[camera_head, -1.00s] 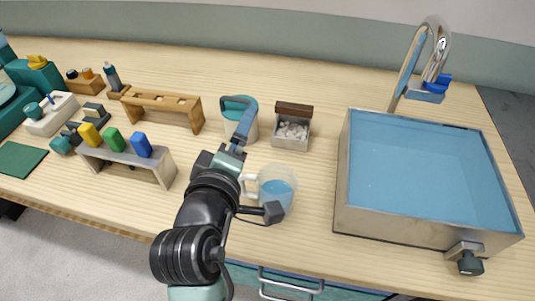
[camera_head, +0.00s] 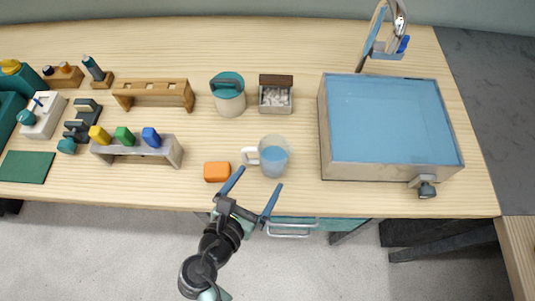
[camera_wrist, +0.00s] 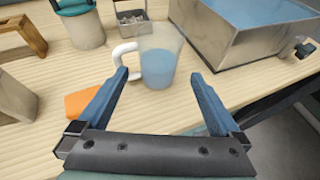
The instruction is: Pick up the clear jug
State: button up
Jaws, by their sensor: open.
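The clear jug (camera_head: 274,157) stands upright near the front edge of the wooden table, with blue liquid in it and a white handle on its left side. In the wrist view the jug (camera_wrist: 159,58) is ahead of my gripper (camera_wrist: 160,80), centred between the two blue fingers but beyond their tips. My gripper (camera_head: 257,191) is open and empty in the head view, in front of the jug at the table's front edge. It does not touch the jug.
An orange block (camera_head: 217,172) lies just left of the jug. Behind stand a teal-lidded canister (camera_head: 228,96) and a small box of white pieces (camera_head: 275,97). A large metal basin (camera_head: 325,150) is to the right.

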aim_at(279, 147)
jog(key=shift+w+d+f+n, duration=0.1)
jog(key=shift+w+f+n, duration=0.1)
jog(key=shift+n, duration=0.1)
jog(key=x, duration=1.2)
jog(key=shift+w, duration=0.2)
jog(key=shift+c, duration=0.3)
jog(key=c, duration=1.2)
jog(key=shift+r, duration=0.15)
jog(key=shift+c, duration=1.1)
